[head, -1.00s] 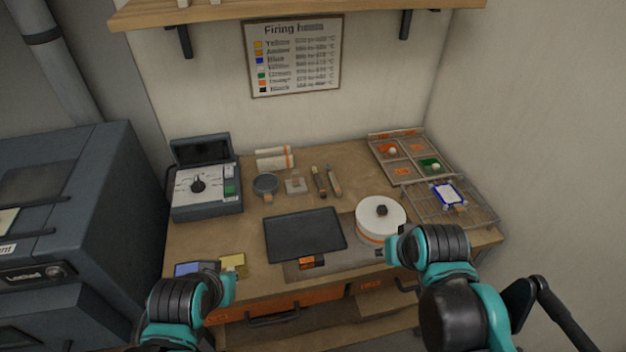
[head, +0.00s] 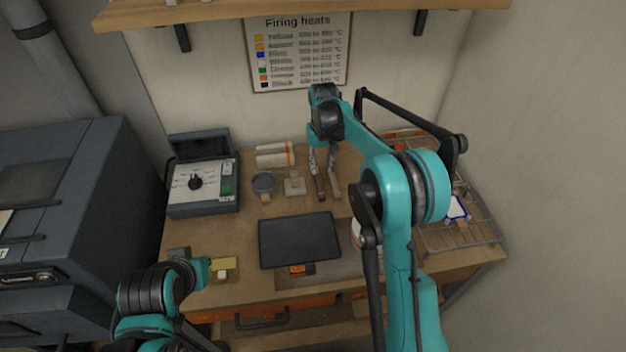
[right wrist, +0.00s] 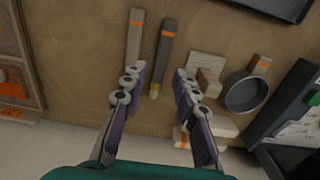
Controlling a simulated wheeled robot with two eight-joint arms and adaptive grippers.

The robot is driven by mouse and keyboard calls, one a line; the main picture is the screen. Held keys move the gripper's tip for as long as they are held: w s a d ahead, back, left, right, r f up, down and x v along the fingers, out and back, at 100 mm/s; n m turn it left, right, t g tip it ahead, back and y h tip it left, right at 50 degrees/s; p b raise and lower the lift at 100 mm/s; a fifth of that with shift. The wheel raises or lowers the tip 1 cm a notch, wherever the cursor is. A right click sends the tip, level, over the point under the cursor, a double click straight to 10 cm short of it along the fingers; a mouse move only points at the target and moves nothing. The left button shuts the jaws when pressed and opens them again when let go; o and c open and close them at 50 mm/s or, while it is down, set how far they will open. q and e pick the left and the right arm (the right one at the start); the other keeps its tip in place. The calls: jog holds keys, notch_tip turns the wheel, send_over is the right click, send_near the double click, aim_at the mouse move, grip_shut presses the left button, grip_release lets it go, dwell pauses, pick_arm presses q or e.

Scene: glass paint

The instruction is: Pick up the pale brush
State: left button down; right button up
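Two slim brushes lie side by side on the worktop. The pale brush (right wrist: 135,36) is light grey-brown with an orange band and lies left of the darker brush (right wrist: 163,58) in the right wrist view. In the head view the pale brush (head: 335,188) is the right one of the pair, partly covered by my right gripper (head: 322,166). My right gripper (right wrist: 158,76) is open and empty above the brushes. Its fingers spread to either side of the darker brush's line, with the pale brush beyond the left fingertip. My left gripper does not show; only part of its arm does.
Left of the brushes are a small pale block (head: 294,186) and a round dark dish (head: 263,183). A dark tray (head: 299,241) lies in front. A wire rack (head: 462,236) stands right. A grey control box (head: 203,187) stands left, and a wall shelf (head: 300,14) hangs above.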

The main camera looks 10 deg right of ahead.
aim_at(319, 185)
notch_tip(319, 185, down, 3)
jog(key=shift+a+r+b, duration=0.1)
jog(key=shift+b, duration=0.25)
notch_tip(319, 185, down, 5)
jog(key=shift+a+f+b, duration=0.1)
jog(key=shift+a+b, duration=0.05)
jog(key=shift+b, duration=0.65)
grip_shut()
